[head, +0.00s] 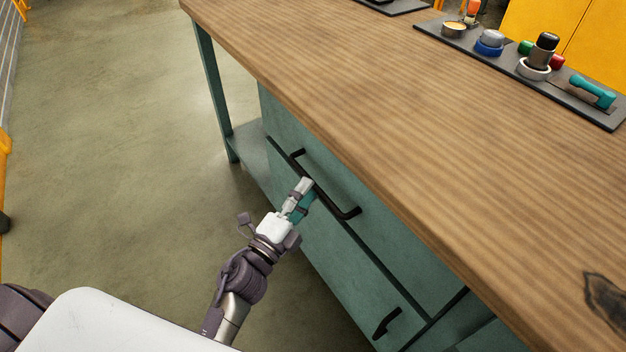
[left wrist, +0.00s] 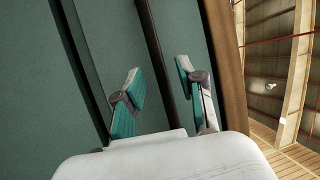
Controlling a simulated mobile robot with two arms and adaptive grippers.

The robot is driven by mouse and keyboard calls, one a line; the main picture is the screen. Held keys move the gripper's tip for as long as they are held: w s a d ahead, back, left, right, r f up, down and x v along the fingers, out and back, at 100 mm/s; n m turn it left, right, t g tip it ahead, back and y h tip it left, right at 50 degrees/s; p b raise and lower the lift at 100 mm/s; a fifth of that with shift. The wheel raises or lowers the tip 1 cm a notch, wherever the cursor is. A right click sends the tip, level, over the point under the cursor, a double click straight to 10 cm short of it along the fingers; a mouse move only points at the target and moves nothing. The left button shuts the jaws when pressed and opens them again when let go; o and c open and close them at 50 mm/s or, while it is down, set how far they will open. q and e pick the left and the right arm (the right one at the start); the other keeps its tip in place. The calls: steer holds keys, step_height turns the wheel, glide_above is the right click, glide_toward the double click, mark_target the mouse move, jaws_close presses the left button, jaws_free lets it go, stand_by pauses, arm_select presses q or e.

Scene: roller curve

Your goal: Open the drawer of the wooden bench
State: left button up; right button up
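The wooden bench (head: 400,110) has a thick brown top over a green cabinet. Its upper drawer (head: 385,238) looks shut, with its front close under the top. A black bar handle (head: 346,212) runs along the drawer front. Clear space shows between the fingers and the bar. My right gripper is not in view.
A dark tray (head: 475,50) with several tools and jars lies on the bench top. The concrete floor (head: 110,150) left of the bench is clear. A green leg (head: 212,90) stands at the bench's far end.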

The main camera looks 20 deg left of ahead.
arm_select(q)
steer(key=shift+x, duration=1.6)
jaws_close()
steer(key=shift+f, duration=0.1)
